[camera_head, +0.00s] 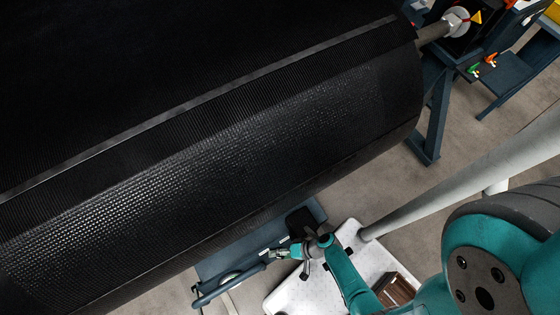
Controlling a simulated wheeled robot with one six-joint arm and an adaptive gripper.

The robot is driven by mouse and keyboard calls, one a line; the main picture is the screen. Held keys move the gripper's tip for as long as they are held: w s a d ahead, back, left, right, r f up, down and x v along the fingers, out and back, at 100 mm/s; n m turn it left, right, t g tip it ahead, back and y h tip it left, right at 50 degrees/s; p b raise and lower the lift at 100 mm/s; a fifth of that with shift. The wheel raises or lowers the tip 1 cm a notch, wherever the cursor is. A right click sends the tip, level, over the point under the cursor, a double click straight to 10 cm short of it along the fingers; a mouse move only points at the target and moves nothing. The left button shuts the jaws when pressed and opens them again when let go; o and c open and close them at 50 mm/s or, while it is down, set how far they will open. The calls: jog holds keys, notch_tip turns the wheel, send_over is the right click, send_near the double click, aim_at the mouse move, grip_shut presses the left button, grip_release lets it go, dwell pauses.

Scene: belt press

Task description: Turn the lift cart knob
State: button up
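The lift cart (237,257) is a blue-grey frame low on the floor, partly under the big black roll. Its bent tubular handle (215,294) sticks out at the lower left, with a rod running up right toward my gripper. My gripper (278,253) is small in the view, beside the cart's near edge and at the right end of that rod. The knob cannot be made out clearly; the gripper may cover it. Whether the fingers touch or hold anything is too small to tell.
A huge black belt roll (215,150) fills the upper left and overhangs the cart. A blue steel stand (432,125) carries its shaft (436,32) at the upper right. Orange and green handles (474,69) sit beyond it. Bare concrete floor (385,185) lies right of the roll.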

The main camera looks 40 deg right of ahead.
jog(key=shift+s, duration=0.1)
dwell(0.3)
jog(key=v, duration=0.7)
jog(key=shift+d+r, duration=0.15)
dwell(0.6)
jog(key=shift+w+a+f+n+g+y, duration=0.3)
jog(key=shift+w+a+f+g, duration=0.2)
jog(key=shift+a+f, duration=0.3)
jog(key=shift+w+a+f+n+g+y, duration=0.15)
jog(key=shift+w+a+f+g+y, duration=0.2)
jog(key=shift+w+a+f, duration=0.35)
jog(key=shift+w+a+f+n+g+y, duration=0.25)
jog(key=shift+w+a+f+g+y, duration=0.15)
jog(key=shift+a+f, duration=0.5)
jog(key=shift+a, duration=0.1)
jog(key=shift+r, duration=0.1)
jog(key=c, duration=1.1)
